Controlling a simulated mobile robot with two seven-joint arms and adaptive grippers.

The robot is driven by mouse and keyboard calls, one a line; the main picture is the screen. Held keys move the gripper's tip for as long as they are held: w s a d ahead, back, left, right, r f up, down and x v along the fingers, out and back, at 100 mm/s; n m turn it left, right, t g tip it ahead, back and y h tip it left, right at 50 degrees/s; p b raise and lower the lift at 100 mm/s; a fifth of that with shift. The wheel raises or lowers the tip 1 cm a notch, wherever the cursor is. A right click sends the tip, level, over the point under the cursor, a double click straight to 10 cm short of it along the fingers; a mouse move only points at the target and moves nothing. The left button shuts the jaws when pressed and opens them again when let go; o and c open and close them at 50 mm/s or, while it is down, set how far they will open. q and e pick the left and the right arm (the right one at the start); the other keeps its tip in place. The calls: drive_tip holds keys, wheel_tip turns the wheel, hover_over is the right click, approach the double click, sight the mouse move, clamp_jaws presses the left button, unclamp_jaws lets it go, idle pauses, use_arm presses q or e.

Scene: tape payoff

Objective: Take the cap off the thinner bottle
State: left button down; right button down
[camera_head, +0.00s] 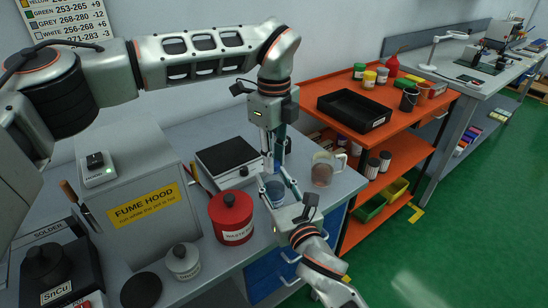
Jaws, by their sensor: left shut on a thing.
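My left gripper (272,165) points down over the bench, its fingers close together just above a blue container. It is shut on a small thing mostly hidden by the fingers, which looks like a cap. The blue container (275,190), perhaps the thinner bottle, stands between the fingers of my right gripper (277,186). The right fingers lie on both sides of it; whether they touch it I cannot tell. A dark teal upright shape (281,146) shows beside the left fingers, partly hidden. Whether the cap and bottle are apart is not clear.
A red waste can (232,217) stands close left of the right gripper. A glass beaker (322,172) is to the right, a hotplate (228,160) behind. A fume hood box (140,200) fills the left. An orange cart (418,120) with a black tray (354,108) stands right.

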use_arm(q)
drive_tip(key=n, duration=1)
drive_tip(key=shift+n, duration=0.3)
drive_tip(key=shift+r, duration=0.2)
drive_tip(key=shift+r, duration=0.95)
drive_tip(key=shift+r, duration=2)
use_arm(e)
drive_tip(key=c, duration=1.3)
unclamp_jaws()
